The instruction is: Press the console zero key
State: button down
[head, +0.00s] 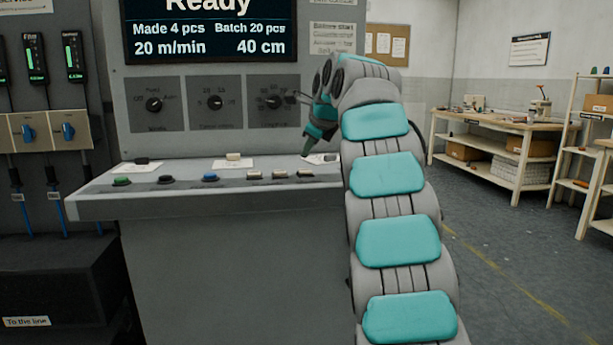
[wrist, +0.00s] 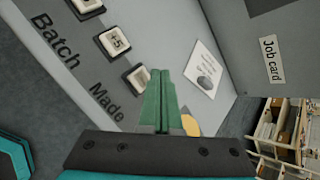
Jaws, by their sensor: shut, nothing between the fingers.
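The grey console (head: 225,205) has a sloped front ledge with a row of round buttons and several cream keys. In the wrist view, the cream key by the word "Made" (wrist: 138,76) lies just left of my fingertips; its marking is not readable and a finger partly overlaps its edge. A "+5" key (wrist: 116,41) and another key (wrist: 87,5) lie beyond it by the word "Batch". My gripper (wrist: 160,75) is shut and empty, its green fingers together. In the head view my gripper (head: 306,152) points down over the right end of the ledge. I cannot tell whether it touches the console.
The console screen (head: 210,30) reads "Ready", "Made 4 pcs" and "Batch 20 pcs". Three knobs (head: 215,102) sit below it. A printed card (wrist: 204,68) lies right of the fingers, and a yellow thing (wrist: 190,125) is partly hidden. A workbench (head: 495,125) stands at right.

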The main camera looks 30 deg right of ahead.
aim_at(308, 171)
jog(key=shift+f, duration=0.8)
jog(key=shift+f, duration=0.1)
dwell(1.4)
jog(key=shift+f, duration=0.25)
jog(key=shift+f, duration=0.5)
dwell(0.9)
jog(key=shift+r, duration=0.15)
jog(key=shift+r+p, duration=0.75)
jog(key=shift+p, duration=0.4)
